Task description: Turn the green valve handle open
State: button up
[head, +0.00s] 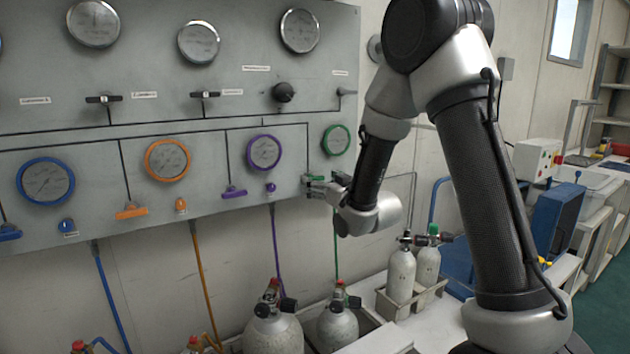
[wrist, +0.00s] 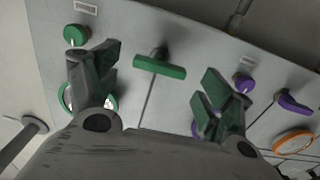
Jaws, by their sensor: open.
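The green valve handle (wrist: 160,66) is a T-shaped bar on the grey panel. In the wrist view it lies between my two fingers and a little beyond them, with its bar roughly across the picture. My gripper (wrist: 158,93) is open, with a finger on each side and nothing held. I see no clear contact with the handle. In the head view my gripper (head: 324,187) is close to the panel below the green-ringed gauge (head: 336,140). The green handle (head: 316,178) is small there and partly hidden by the gripper.
A green knob (wrist: 76,35) is near the left finger; a purple knob (wrist: 243,83) and purple handle (wrist: 292,103) lie right. An orange handle (head: 131,211) is farther left on the panel. Gas cylinders (head: 273,330) stand below, with others in a crate (head: 409,297).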

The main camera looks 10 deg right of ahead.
aim_at(314, 178)
jog(key=shift+x, duration=1.9)
jog(key=shift+c, duration=0.2)
jog(key=c, duration=1)
